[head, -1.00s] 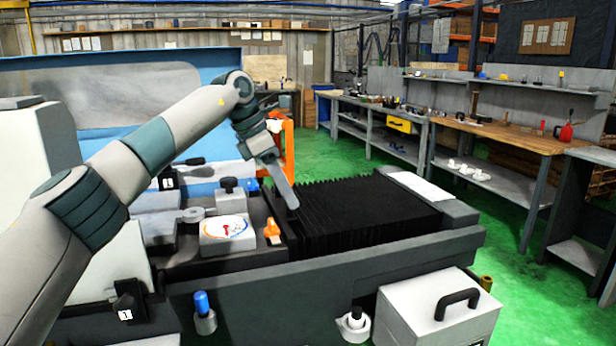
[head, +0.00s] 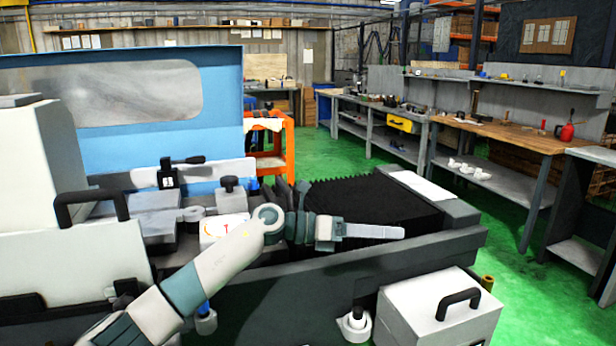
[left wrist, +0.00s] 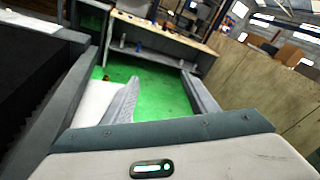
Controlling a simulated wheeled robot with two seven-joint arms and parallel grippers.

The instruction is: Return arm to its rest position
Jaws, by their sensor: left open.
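My left arm (head: 225,268) comes in low from the left in the head view, bent at the elbow over the front of the grinder. My left gripper (head: 398,232) points right, in front of the black bellows cover (head: 350,200). In the left wrist view the two fingers of the left gripper (left wrist: 160,82) stand apart with nothing between them, so it is open and empty. I cannot tell how far it is from the bellows. My right gripper is in neither view. The arm hides part of the dial and the orange knob area.
The grinder's front rail (head: 330,275) runs below the arm. A grey box with a black handle (head: 440,310) stands at the front right. The blue panel (head: 130,130) and an orange cart (head: 270,150) are behind.

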